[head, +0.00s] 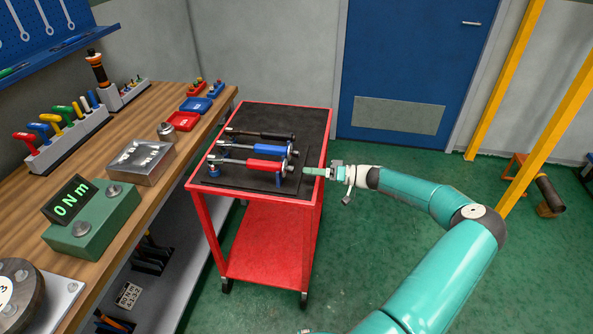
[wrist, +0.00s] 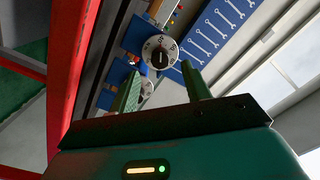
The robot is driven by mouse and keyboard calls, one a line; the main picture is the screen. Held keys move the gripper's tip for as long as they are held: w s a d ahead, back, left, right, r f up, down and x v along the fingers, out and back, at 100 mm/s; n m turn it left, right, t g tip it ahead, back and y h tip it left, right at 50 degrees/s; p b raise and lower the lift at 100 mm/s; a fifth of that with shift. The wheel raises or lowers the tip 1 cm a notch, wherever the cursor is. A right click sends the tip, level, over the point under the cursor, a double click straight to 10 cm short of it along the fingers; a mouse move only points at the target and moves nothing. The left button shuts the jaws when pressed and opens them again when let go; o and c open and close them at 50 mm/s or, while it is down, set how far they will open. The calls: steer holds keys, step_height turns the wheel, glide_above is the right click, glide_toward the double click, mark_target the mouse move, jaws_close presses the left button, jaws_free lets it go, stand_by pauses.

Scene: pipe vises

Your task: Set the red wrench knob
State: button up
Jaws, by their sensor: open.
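Three torque wrenches lie side by side on the red cart (head: 205,228): black at the back, blue (head: 262,149) in the middle, red (head: 250,163) in front. The red wrench's knob (head: 287,168) is a grey disc at its right end. My gripper (head: 308,171) is at the cart's right edge, just right of the red wrench's knob, apart from it. In the wrist view my gripper (wrist: 160,78) is open with nothing gripped. I cannot tell which wrench each belongs to.
A wooden bench (head: 180,105) runs along the left with a green torque tester (head: 95,225) reading 0 Nm, a grey metal box (head: 143,160) and a tool rack (head: 65,140). The green floor right of the cart is free up to a yellow post (head: 505,85).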

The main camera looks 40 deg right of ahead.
mark_target(290, 169)
steer(key=x, duration=0.5)
steer(key=shift+w+a, duration=0.1)
steer(key=shift+w, duration=0.05)
steer(key=shift+c, duration=0.2)
steer(key=c, duration=1)
